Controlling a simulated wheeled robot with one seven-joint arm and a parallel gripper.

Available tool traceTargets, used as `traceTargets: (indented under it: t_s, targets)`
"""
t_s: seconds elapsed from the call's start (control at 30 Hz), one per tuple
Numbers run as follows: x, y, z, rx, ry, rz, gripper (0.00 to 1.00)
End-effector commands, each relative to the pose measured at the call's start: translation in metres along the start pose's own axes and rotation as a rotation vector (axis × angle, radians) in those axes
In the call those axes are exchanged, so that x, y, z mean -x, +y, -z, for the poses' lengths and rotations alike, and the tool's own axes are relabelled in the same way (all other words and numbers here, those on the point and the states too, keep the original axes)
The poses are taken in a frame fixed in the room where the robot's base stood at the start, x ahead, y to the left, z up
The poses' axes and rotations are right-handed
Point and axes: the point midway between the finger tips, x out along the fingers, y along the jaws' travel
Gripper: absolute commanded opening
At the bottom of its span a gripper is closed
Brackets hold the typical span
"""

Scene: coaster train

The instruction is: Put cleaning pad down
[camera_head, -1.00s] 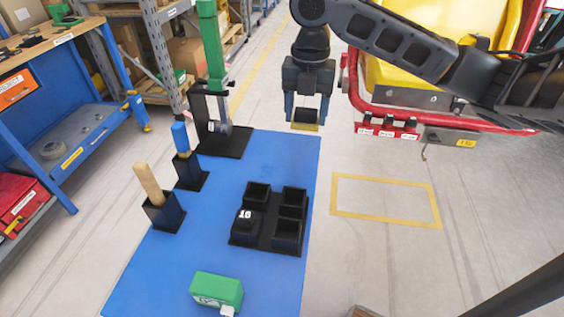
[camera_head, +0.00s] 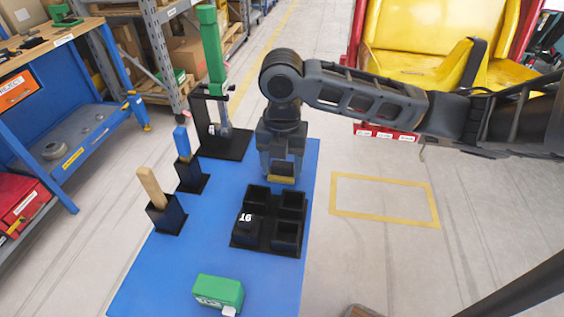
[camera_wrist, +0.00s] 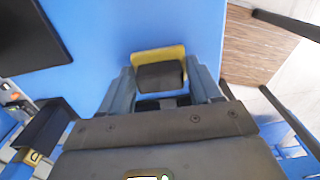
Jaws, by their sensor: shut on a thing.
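My gripper (camera_head: 281,174) is shut on the cleaning pad (camera_head: 281,180), a small block with a dark top and a yellow underside. It is above the blue table (camera_head: 212,262), just behind the black four-compartment tray (camera_head: 266,250). In the wrist view the pad (camera_wrist: 158,54) is between the two fingers (camera_wrist: 162,82), with blue surface around it. Whether the pad touches the table I cannot tell.
A black stand with a green tool (camera_head: 214,50) is at the back. A blue-handled holder (camera_head: 191,175) and a wooden-handled holder (camera_head: 166,216) stand at left. A green box (camera_head: 218,291) lies in front. The table's right part beside the tray is narrow.

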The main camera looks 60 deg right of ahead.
Motion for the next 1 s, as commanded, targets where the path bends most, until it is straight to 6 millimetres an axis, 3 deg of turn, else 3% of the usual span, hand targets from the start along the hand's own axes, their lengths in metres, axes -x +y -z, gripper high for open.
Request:
traceTargets:
  t_s: [0.17,0.2,0.47,0.77,1.0]
  targets:
    - [-0.002,0.0,0.0,0.0,0.0,0.0,0.39]
    - [-0.002,0.0,0.0,0.0,0.0,0.0,0.64]
    - [-0.001,0.0,0.0,0.0,0.0,0.0,0.89]
    - [-0.005,0.0,0.0,-0.001,0.001,0.0,0.89]
    - [0.03,0.001,0.0,0.003,-0.004,-0.003,0.89]
